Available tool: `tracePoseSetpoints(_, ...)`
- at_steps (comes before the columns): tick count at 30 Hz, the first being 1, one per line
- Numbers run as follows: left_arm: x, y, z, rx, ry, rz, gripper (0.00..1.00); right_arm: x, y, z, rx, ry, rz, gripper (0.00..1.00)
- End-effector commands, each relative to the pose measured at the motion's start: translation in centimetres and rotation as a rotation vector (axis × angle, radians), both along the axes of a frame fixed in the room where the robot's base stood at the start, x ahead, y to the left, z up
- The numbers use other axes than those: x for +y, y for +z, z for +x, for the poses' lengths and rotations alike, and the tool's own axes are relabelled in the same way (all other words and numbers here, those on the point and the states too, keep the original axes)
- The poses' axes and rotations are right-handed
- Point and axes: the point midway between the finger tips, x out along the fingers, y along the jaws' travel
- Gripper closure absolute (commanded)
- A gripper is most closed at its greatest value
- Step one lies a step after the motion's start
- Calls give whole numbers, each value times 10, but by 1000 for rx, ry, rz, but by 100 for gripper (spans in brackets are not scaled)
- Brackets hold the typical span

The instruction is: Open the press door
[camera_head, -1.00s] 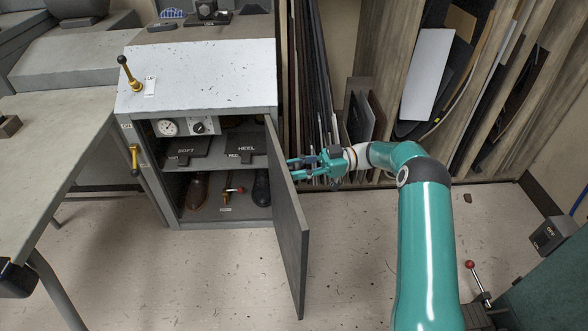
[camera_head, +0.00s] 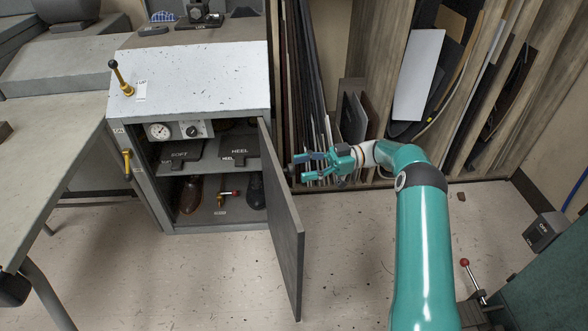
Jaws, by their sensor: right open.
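The press (camera_head: 195,65) is a grey cabinet with a white speckled top, left of centre. Its dark grey door (camera_head: 284,225) is hinged at the right side and stands wide open toward me. Inside show a gauge, plates marked SOFT and HEEL, and shoes on the lower floor. My right gripper (camera_head: 298,167) is open and empty, just right of the door's upper part, with its fingers pointing left. I cannot tell whether the fingertips touch the door. My left gripper is not in view.
A grey table (camera_head: 45,155) stands on the left. A rack of sheets and boards (camera_head: 415,85) stands behind my right arm. The floor in front of the door is clear.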

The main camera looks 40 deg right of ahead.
Motion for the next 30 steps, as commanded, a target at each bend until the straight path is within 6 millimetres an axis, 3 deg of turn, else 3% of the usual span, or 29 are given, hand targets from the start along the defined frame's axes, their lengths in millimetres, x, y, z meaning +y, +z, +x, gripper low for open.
tracePoseSetpoints(3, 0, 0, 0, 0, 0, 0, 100, -18, -1, -6, 0, -3, -2, 41)
tracePoseSetpoints(9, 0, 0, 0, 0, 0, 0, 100, -31, -1, -11, -1, -1, 0, 41)
tracePoseSetpoints(26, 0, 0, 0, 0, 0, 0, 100, -33, 1, -12, -1, 0, -1, 41)
tracePoseSetpoints(30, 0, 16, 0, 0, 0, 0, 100, -33, 16, -11, -1, 0, -1, 41)
